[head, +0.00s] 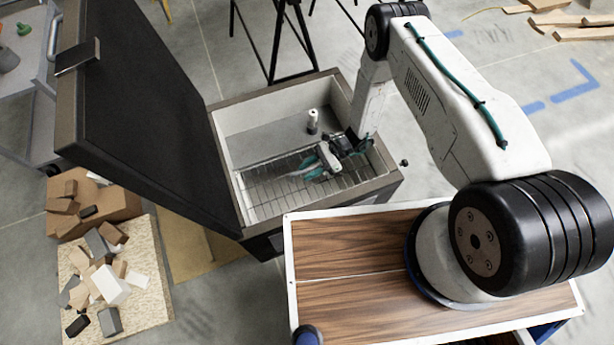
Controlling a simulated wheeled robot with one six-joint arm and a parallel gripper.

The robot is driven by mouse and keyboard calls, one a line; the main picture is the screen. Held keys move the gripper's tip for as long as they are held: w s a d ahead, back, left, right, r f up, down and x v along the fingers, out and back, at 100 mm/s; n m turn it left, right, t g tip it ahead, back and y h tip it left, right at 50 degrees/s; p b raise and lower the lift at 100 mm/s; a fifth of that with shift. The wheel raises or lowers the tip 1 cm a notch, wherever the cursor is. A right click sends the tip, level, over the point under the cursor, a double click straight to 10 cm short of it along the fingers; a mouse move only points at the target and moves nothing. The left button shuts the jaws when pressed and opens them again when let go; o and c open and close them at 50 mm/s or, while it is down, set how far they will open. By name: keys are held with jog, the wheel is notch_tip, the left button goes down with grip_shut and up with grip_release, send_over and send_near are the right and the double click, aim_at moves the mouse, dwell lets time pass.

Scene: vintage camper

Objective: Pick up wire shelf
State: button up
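The wire shelf (268,191) is a flat metal grid that lies inside the open box (389,182), across the near part of its interior. My gripper (318,165) reaches down into the box from the right, and its teal-tipped fingers are over or at the grid. Whether the fingers touch the wires cannot be told. The gap between the fingers is too small to judge, so I cannot tell if they are open or shut. My arm hides the right corner of the box interior.
The box's dark lid (140,110) stands open on the left. A small light cylinder (313,121) stands in the box beyond the grid. Blocks (110,285) lie on a board at lower left. A grey cart (30,110) is at far left. Wood pieces (570,25) lie at upper right.

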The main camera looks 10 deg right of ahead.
grip_shut()
dwell(1.4)
